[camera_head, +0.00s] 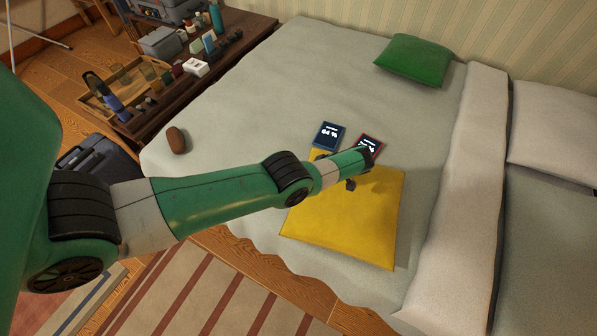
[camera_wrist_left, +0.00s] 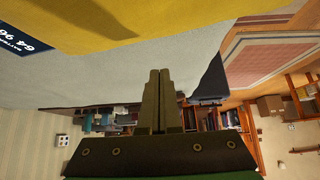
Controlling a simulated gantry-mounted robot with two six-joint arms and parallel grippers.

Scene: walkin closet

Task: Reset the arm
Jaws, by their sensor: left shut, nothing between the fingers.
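My left arm (camera_head: 215,200) comes in from the left and reaches over the bed, its end above the far edge of a yellow cushion (camera_head: 345,225). In the left wrist view my left gripper (camera_wrist_left: 160,72) has its two fingers together with nothing between them. Its fingers are hard to make out in the head view. The wrist view looks upside down, with the yellow cushion (camera_wrist_left: 150,20) along the top and apart from the fingers. My right gripper is in neither view.
Two dark boxes, one blue (camera_head: 328,135) and one red-edged (camera_head: 370,145), lie beside the cushion; the arm's end partly covers the second. A green cushion (camera_head: 414,60), brown object (camera_head: 176,140) and white pillow (camera_head: 555,130) lie on the bed. A cluttered table (camera_head: 245,45) stands behind left.

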